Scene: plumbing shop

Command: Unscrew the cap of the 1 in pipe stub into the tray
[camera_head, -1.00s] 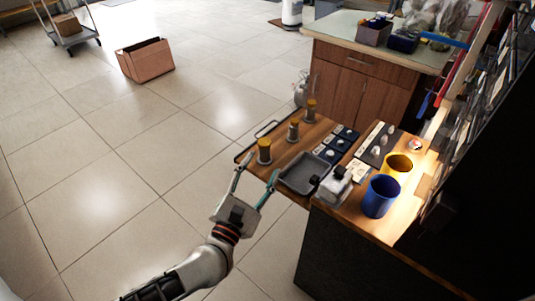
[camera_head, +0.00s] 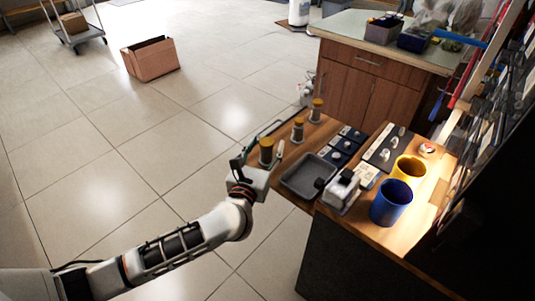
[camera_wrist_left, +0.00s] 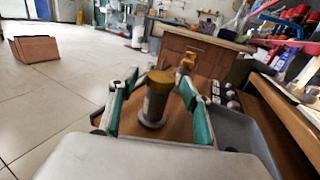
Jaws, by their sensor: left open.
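Three upright pipe stubs with brass-yellow caps stand in a row along the left of the wooden bench: a near one (camera_head: 266,152), a middle one (camera_head: 298,131) and a far one (camera_head: 316,111). No size marking is readable. My left gripper (camera_head: 262,155) is open, its fingers on either side of the near stub. In the left wrist view the near stub's cap (camera_wrist_left: 160,81) and grey body (camera_wrist_left: 154,106) show between the teal-padded fingers, with gaps on both sides. The grey tray (camera_head: 290,187) lies right of the gripper and looks empty. My right gripper is out of view.
A white-and-black object (camera_head: 342,192) stands by the tray's right edge. A blue bin (camera_head: 391,204) and a yellow bin (camera_head: 408,170) are further right.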

